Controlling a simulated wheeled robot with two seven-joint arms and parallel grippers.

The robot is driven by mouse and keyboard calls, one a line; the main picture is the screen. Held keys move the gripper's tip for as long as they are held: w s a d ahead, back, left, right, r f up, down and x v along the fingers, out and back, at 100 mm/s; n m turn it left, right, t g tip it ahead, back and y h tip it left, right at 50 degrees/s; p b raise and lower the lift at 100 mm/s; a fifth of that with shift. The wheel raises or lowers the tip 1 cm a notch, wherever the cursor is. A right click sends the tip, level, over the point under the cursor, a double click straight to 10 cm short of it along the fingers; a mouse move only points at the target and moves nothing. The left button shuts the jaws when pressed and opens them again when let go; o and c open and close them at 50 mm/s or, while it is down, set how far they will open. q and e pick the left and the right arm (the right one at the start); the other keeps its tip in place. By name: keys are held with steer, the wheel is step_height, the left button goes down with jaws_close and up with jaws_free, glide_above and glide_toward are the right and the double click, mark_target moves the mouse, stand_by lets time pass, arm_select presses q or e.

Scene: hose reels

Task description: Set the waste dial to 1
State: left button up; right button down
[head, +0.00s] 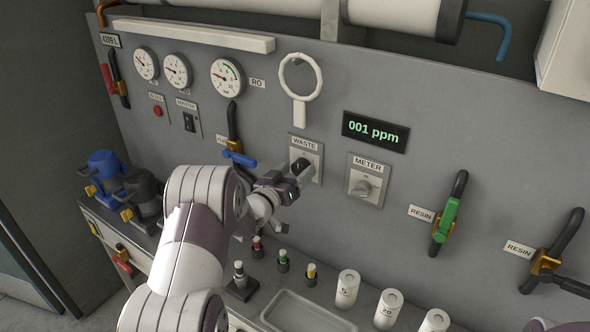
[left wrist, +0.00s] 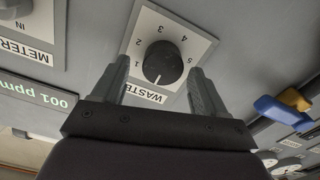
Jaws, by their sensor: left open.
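The waste dial (left wrist: 163,62) is a black round knob on a light square plate marked 1 to 5, seen close in the left wrist view. Its white mark points toward the WASTE label, away from the visible numbers; the 1 is off to its left. In the head view the dial's plate (head: 311,150) is partly hidden by my left gripper (head: 299,172). In the left wrist view my left gripper (left wrist: 160,66) is open, one finger on each side of the knob. Contact with the knob cannot be told. My right gripper is not in view.
The meter knob (head: 365,187) is right of the waste dial, below a display (head: 376,131) reading 001 ppm. A blue-handled valve (head: 238,156) is close on the left.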

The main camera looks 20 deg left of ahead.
arm_select(q)
steer(key=shift+w+a+f, duration=0.1)
steer(key=shift+w+f, duration=0.1)
steer(key=shift+w, duration=0.15)
steer(key=c, duration=1.1)
steer(key=shift+o, duration=0.2)
steer(key=shift+f+m+b, duration=0.15)
steer(key=shift+m+b, duration=0.35)
steer(key=shift+b, duration=0.3)
steer(key=m+b, duration=0.6)
steer(key=b, duration=0.2)
steer(key=shift+f, duration=0.1)
steer(key=shift+s+r+m+b, duration=0.1)
steer(key=shift+r+m+b, duration=0.15)
steer(key=shift+m+b, duration=1.2)
steer(key=o, duration=1.1)
steer(key=shift+c, duration=0.2)
